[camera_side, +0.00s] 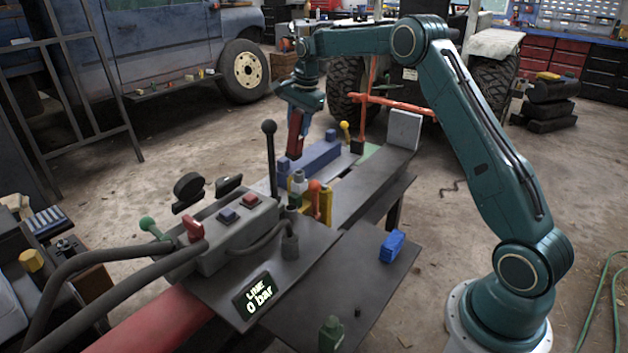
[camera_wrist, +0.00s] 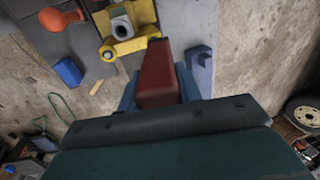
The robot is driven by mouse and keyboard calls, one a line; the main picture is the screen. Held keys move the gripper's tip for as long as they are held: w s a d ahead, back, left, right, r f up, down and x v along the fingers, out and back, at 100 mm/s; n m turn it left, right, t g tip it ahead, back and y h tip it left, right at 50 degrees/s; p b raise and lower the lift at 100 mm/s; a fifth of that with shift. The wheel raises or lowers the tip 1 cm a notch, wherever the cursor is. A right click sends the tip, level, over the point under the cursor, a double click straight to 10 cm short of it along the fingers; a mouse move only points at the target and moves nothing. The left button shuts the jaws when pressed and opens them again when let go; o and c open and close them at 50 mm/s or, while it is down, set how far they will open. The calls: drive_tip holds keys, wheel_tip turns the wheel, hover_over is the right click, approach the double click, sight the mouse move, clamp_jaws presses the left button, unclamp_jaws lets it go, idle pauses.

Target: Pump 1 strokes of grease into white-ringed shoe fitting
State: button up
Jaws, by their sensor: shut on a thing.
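My gripper (camera_side: 301,104) is shut on a red tool (camera_side: 295,134), which points down over the blue beam of the splitter. In the wrist view my gripper (camera_wrist: 157,92) has blue fingers on both sides of the red tool (camera_wrist: 158,70). A grey fitting with a pale ring (camera_side: 299,177) stands in front of the tool in the side view. In the wrist view a grey cylinder with a pale end (camera_wrist: 121,22) sits on a yellow part (camera_wrist: 125,46), left of the tool tip and apart from it. I cannot tell for sure which fitting is the white-ringed one.
A display (camera_side: 258,296) reads "LINE 0 bar". The control box (camera_side: 229,232) with levers and hoses stands at left. An orange knob (camera_side: 314,186), a yellow-topped lever (camera_side: 345,128) and a black lever (camera_side: 269,135) stick up. A blue block (camera_side: 392,244) lies on the dark plate.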

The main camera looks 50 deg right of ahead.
sight(298, 112)
drive_tip(key=shift+r, duration=1.35)
drive_tip(key=shift+s+a+r+n, duration=0.5)
drive_tip(key=shift+a+n, duration=0.1)
drive_tip(key=shift+n, duration=0.4)
drive_tip(key=s+a+r+n+g+y, duration=0.15)
drive_tip(key=s+a+r+n, duration=0.4)
drive_tip(key=n, duration=0.55)
drive_tip(key=s+a+f+n, duration=0.2)
drive_tip(key=s+a+f, duration=0.1)
drive_tip(key=f, duration=0.4)
drive_tip(key=s+a+f+n, duration=0.2)
drive_tip(key=s+f+n, duration=0.1)
drive_tip(key=s+f, duration=0.3)
drive_tip(key=shift+s+a+f+g+y, duration=0.15)
drive_tip(key=shift+a+f+g+y, duration=0.25)
drive_tip(key=shift+f, duration=0.55)
